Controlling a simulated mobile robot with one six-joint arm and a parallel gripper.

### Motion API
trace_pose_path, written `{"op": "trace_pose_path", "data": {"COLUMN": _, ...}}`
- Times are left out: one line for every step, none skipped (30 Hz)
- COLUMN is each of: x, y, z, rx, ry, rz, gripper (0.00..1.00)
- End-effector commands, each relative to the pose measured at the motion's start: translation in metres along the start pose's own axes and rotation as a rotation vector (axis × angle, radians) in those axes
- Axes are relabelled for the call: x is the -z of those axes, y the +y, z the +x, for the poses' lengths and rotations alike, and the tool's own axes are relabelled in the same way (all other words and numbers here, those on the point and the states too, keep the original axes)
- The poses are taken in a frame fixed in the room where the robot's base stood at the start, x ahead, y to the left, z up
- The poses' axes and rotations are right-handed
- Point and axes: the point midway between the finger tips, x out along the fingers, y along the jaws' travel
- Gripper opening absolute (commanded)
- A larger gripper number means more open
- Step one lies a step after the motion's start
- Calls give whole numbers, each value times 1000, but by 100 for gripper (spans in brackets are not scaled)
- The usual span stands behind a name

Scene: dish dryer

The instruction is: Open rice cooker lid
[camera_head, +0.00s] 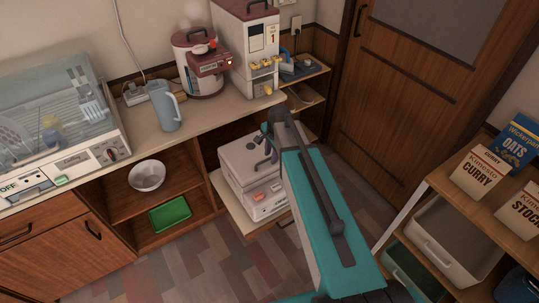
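The rice cooker (246,163) is a boxy off-white appliance with a dark handle on top and buttons on its front. It sits on a pulled-out shelf (227,200) below the counter. Its lid looks shut. My teal and grey arm reaches up from the lower right and covers the cooker's right side. My gripper (269,131) seems to be at the far end of the arm, near the cooker's top right. It is mostly hidden by the arm, so I cannot see its fingers clearly, nor whether they touch the cooker.
A dish dryer (101,160), a blue-grey pitcher (163,107), a red-and-white pot (185,43) and a tall dispenser (228,33) stand on the counter. A bowl (147,176) and green tray (170,214) are on lower shelves. A box rack (452,184) stands right. Floor is clear front left.

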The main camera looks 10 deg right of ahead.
Motion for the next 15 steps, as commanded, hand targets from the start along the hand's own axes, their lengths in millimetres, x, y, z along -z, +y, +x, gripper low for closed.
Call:
{"op": "trace_pose_path", "data": {"x": 0, "y": 0, "z": 0, "rx": 0, "ry": 0, "rz": 0, "gripper": 28}}
{"op": "trace_pose_path", "data": {"x": 0, "y": 0, "z": 0, "rx": 0, "ry": 0, "rz": 0, "gripper": 28}}
{"op": "trace_pose_path", "data": {"x": 0, "y": 0, "z": 0, "rx": 0, "ry": 0, "rz": 0, "gripper": 28}}
{"op": "trace_pose_path", "data": {"x": 0, "y": 0, "z": 0, "rx": 0, "ry": 0, "rz": 0, "gripper": 28}}
{"op": "trace_pose_path", "data": {"x": 0, "y": 0, "z": 0, "rx": 0, "ry": 0, "rz": 0, "gripper": 28}}
{"op": "trace_pose_path", "data": {"x": 0, "y": 0, "z": 0, "rx": 0, "ry": 0, "rz": 0, "gripper": 28}}
{"op": "trace_pose_path", "data": {"x": 0, "y": 0, "z": 0, "rx": 0, "ry": 0, "rz": 0, "gripper": 28}}
{"op": "trace_pose_path", "data": {"x": 0, "y": 0, "z": 0, "rx": 0, "ry": 0, "rz": 0, "gripper": 25}}
{"op": "trace_pose_path", "data": {"x": 0, "y": 0, "z": 0, "rx": 0, "ry": 0, "rz": 0, "gripper": 18}}
{"op": "trace_pose_path", "data": {"x": 0, "y": 0, "z": 0, "rx": 0, "ry": 0, "rz": 0, "gripper": 13}}
{"op": "trace_pose_path", "data": {"x": 0, "y": 0, "z": 0, "rx": 0, "ry": 0, "rz": 0, "gripper": 8}}
{"op": "trace_pose_path", "data": {"x": 0, "y": 0, "z": 0, "rx": 0, "ry": 0, "rz": 0, "gripper": 1}}
{"op": "trace_pose_path", "data": {"x": 0, "y": 0, "z": 0, "rx": -1, "ry": 0, "rz": 0, "gripper": 0}}
{"op": "trace_pose_path", "data": {"x": 0, "y": 0, "z": 0, "rx": -1, "ry": 0, "rz": 0, "gripper": 0}}
{"op": "trace_pose_path", "data": {"x": 0, "y": 0, "z": 0, "rx": -1, "ry": 0, "rz": 0, "gripper": 0}}
